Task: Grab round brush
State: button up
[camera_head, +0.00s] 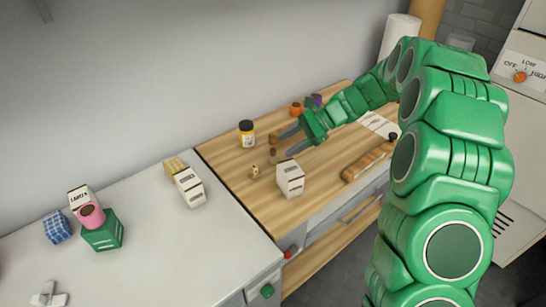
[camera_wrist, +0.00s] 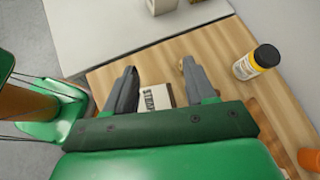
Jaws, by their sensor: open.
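My gripper (camera_head: 284,143) is open above the wooden worktop, with its two grey fingers spread and pointing left. It also shows open in the wrist view (camera_wrist: 159,68). I cannot clearly make out a round brush. Several small brown pieces lie near the fingertips: one by the far fingertip (camera_head: 273,138), a dark-topped one by the near fingertip (camera_head: 273,156), and a pale one further left (camera_head: 254,172). They are too small to name surely. In the wrist view, a white piece with dark lettering (camera_wrist: 155,97) shows between the fingers, partly hidden by the gripper.
A dark-lidded yellow-label jar (camera_head: 247,134) stands beyond the fingers. A white carton (camera_head: 290,178) stands near the worktop's front. The white counter (camera_head: 185,240) at left holds a carton (camera_head: 190,187) and a green box (camera_head: 103,235).

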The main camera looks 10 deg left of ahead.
aim_at(273, 149)
jog(key=w+f+m+y, duration=0.1)
jog(key=w+f, duration=0.3)
jog(key=w+f+m+t+y, duration=0.1)
jog(key=w+f+m, duration=0.1)
jog(key=w+f, duration=0.2)
jog(key=w+f+m+y, duration=0.1)
jog(key=w+f+m, duration=0.1)
jog(key=w+f, duration=0.2)
jog(key=shift+w+d+f+t, duration=0.1)
jog(key=shift+w+d+t, duration=0.25)
jog(key=shift+w, duration=0.2)
jog(key=shift+x, duration=3.85)
jog(key=shift+s+m, duration=0.15)
jog(key=shift+m, duration=0.15)
grip_shut()
jog(key=shift+r, duration=0.25)
